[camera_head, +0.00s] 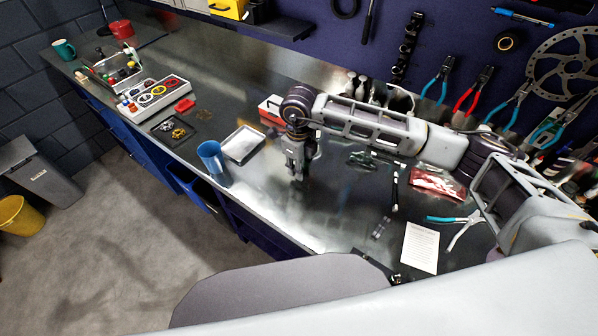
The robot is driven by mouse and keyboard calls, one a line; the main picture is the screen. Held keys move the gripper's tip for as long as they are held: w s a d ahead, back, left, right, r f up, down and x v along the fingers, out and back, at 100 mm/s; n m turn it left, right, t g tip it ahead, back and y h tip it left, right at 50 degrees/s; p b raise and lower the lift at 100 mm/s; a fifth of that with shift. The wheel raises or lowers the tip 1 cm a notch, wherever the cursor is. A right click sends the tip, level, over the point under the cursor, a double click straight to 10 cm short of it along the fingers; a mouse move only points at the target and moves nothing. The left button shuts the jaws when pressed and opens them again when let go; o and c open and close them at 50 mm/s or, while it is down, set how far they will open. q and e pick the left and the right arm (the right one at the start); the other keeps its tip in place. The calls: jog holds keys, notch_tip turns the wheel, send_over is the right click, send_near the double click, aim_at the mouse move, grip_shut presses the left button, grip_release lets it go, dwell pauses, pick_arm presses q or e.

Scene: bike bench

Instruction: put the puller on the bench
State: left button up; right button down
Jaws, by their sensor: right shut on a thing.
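My right arm reaches in from the right over the bench (290,215), a long dark metal worktop. Its gripper (296,172) points down, close above or at the bench top, right of the blue mug. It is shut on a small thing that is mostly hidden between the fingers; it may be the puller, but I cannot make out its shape. I cannot tell whether it touches the bench. I cannot pick out a puller elsewhere with certainty. My left gripper is not in view.
Left of the gripper are a blue mug (211,157) and a shallow metal tray (243,144). A white organizer (152,95) stands farther left. The bench's front middle is clear.

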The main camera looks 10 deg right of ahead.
jog(key=shift+f, duration=1.4)
jog(key=shift+f, duration=0.15)
jog(key=c, duration=1.3)
grip_release()
jog(key=shift+r, duration=0.2)
notch_tip(320, 180, up, 12)
jog(key=shift+f+b, duration=0.1)
jog(key=shift+b, duration=0.9)
